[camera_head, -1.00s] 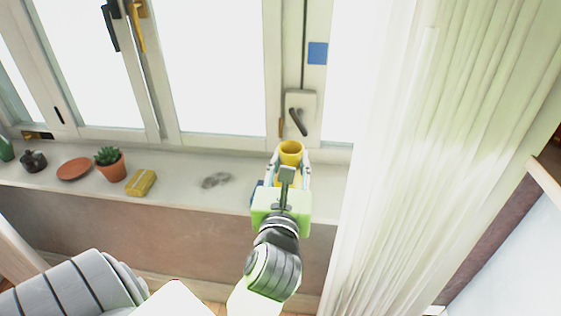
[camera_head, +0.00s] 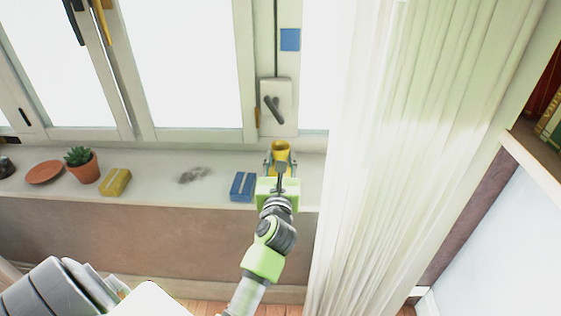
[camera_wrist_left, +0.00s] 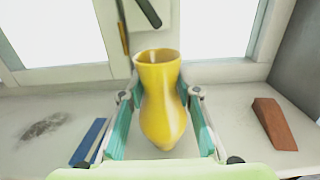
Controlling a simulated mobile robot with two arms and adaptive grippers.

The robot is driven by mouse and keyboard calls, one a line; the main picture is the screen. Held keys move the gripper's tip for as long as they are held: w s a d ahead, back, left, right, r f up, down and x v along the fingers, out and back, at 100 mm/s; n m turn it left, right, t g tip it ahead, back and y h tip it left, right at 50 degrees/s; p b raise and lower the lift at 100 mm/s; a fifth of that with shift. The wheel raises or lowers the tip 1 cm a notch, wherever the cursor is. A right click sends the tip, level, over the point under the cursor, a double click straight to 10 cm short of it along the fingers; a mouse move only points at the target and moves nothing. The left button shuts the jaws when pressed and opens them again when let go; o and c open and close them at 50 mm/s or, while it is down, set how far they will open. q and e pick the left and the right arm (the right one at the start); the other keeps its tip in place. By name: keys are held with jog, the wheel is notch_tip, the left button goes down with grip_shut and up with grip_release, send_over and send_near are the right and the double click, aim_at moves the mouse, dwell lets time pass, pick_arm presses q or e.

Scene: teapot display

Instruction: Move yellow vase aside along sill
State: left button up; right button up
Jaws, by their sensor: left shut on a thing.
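The yellow vase (camera_head: 281,148) stands upright at the right part of the window sill (camera_head: 215,170), near the white curtain. In the left wrist view the yellow vase (camera_wrist_left: 160,95) sits between the two fingers. My left gripper (camera_head: 281,165) is shut on it, and it also shows in the left wrist view (camera_wrist_left: 160,120). The gripper hides the vase's lower part in the head view. I cannot tell whether the vase's base touches the sill. My right gripper is not in view.
A blue box (camera_head: 243,187) lies just left of the vase. A reddish-brown wedge (camera_wrist_left: 273,122) lies to its right in the wrist view. Further left are a grey smudge (camera_head: 194,175), a yellow box (camera_head: 115,182), a potted plant (camera_head: 83,167) and a terracotta dish (camera_head: 44,173). The curtain (camera_head: 400,150) bounds the right.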

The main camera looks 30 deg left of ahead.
pick_arm(q)
jog(key=shift+f, duration=0.2)
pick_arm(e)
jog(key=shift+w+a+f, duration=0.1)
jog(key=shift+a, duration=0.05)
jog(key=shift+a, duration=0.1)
pick_arm(q)
jog(key=shift+f, duration=0.2)
jog(key=o, duration=1.3)
jog(key=shift+o, duration=0.2)
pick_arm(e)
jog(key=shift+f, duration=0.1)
pick_arm(q)
jog(key=shift+r, duration=0.1)
jog(key=shift+d, duration=0.1)
